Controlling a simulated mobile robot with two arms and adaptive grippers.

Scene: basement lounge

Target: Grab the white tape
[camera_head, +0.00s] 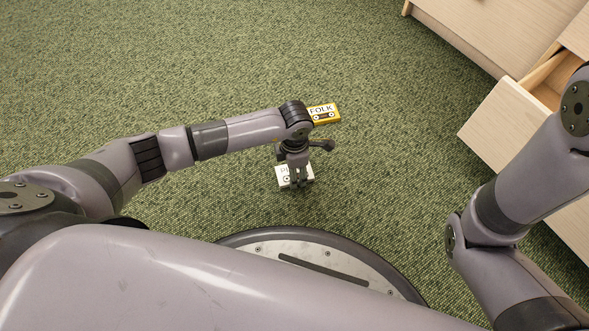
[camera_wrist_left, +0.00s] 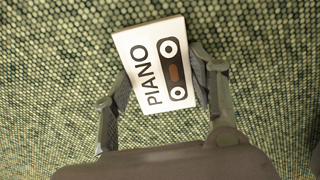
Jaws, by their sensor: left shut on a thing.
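The white tape (camera_head: 310,172), a flat cassette box, is partly hidden behind my left gripper (camera_head: 298,184) in the head view. In the left wrist view the white tape (camera_wrist_left: 155,68) shows the word PIANO and a black cassette picture with a brown middle. My left gripper (camera_wrist_left: 163,90) has one finger at each side of it and is shut on it. The tape is slightly tilted between the fingers. Whether it touches the carpet is hard to tell. My right arm shows at the right edge of the head view, but its gripper is out of view.
A yellow tape (camera_head: 325,114) marked FOLK lies on the green carpet (camera_head: 230,60), just beyond my left wrist. A pale wooden cabinet (camera_head: 480,30) with an open drawer (camera_head: 505,125) stands at the right. The carpet at the upper left is clear.

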